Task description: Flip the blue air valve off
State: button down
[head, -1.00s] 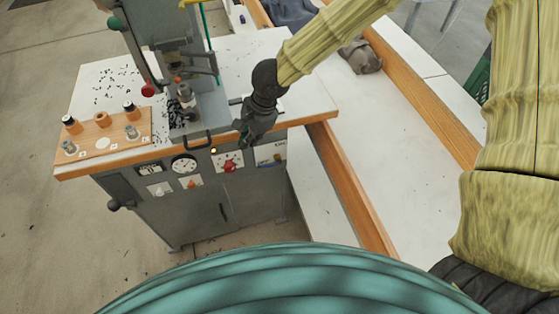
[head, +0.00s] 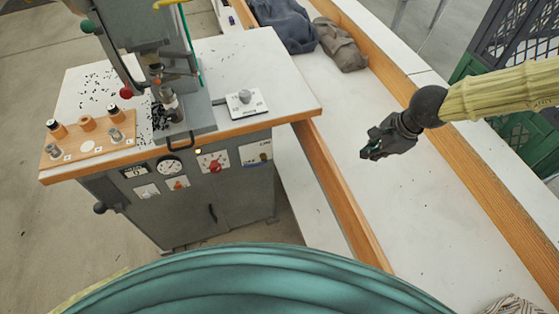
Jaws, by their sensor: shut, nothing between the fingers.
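The eyelet press cabinet (head: 190,195) stands at the left, with a row of controls along its front. At the right end of that row is a white plate (head: 250,160) with a small fitting on it. This is probably the air valve, but its blue colour and lever position are too small to tell. A red knob (head: 213,166) sits on the plate to its left. My gripper (head: 368,153) is shut and empty, well right of the cabinet, above the white bench. It touches no control.
A white plate with a grey knob (head: 245,97) sits on the press table (head: 285,75). A wooden board (head: 72,149) holds small parts at the left. Dark cloth (head: 283,22) and a grey-brown bundle (head: 340,45) lie at the back. The wood-edged bench (head: 335,190) is mostly clear.

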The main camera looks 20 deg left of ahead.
aim_at(264, 162)
jog(key=k, duration=0.55)
jog(key=u, duration=0.7)
jog(key=i, duration=0.5)
